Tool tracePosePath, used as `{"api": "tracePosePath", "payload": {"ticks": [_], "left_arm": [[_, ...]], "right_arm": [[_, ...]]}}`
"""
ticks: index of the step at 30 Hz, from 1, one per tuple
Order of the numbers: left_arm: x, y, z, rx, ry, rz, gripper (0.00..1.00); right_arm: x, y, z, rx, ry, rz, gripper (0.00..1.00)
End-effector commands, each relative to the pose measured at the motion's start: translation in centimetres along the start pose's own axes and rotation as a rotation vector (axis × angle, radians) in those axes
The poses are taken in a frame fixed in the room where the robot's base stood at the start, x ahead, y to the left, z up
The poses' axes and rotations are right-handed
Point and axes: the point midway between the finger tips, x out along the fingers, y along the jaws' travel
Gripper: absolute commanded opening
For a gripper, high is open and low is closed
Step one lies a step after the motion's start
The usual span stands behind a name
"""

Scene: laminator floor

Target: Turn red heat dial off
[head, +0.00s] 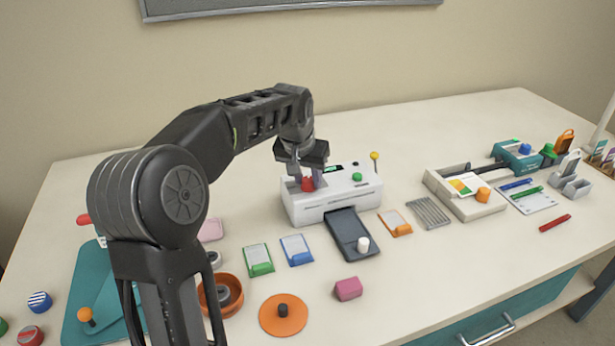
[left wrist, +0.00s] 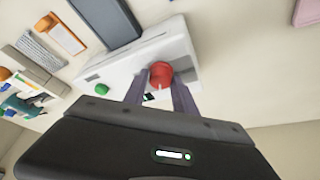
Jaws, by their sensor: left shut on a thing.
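The white laminator (head: 330,200) stands near the middle of the table, with a green knob (head: 357,176) and a small green display on top. The red heat dial (head: 307,184) is on its top at the left end. My left gripper (head: 306,180) comes down from above and is shut on the red dial. In the left wrist view the red dial (left wrist: 161,74) sits between the two finger tips of my left gripper (left wrist: 161,82). A white mark shows on the dial. My right gripper is not in view.
A dark tray (head: 352,234) with a white knob extends from the laminator's front. Green (head: 258,260) and blue (head: 297,250) cards, a pink block (head: 348,288) and an orange disc (head: 283,314) lie in front. A beige tray (head: 466,196) stands at right. The table behind the laminator is clear.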

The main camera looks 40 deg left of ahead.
Motion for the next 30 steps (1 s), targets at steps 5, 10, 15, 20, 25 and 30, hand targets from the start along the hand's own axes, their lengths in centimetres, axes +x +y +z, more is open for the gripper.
{"api": "tracePosePath", "payload": {"ticks": [5,10,15,20,25,30], "left_arm": [[-0.01,0.12,-0.04,-0.056,0.001,-0.023,0.00],[0.01,0.22,-0.05,-0.148,0.001,-0.063,0.00],[0.03,0.31,-0.08,-0.276,0.001,-0.117,0.00],[0.04,0.42,-0.15,-0.413,0.002,-0.174,0.00],[0.02,0.48,-0.21,-0.563,0.002,-0.236,0.00],[0.01,0.56,-0.30,-0.713,0.002,-0.299,0.00]], "right_arm": [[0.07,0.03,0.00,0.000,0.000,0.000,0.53],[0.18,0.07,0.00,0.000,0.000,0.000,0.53],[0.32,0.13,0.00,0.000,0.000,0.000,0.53],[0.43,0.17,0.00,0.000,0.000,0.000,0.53],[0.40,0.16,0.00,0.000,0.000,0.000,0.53],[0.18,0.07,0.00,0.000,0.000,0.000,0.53]]}}
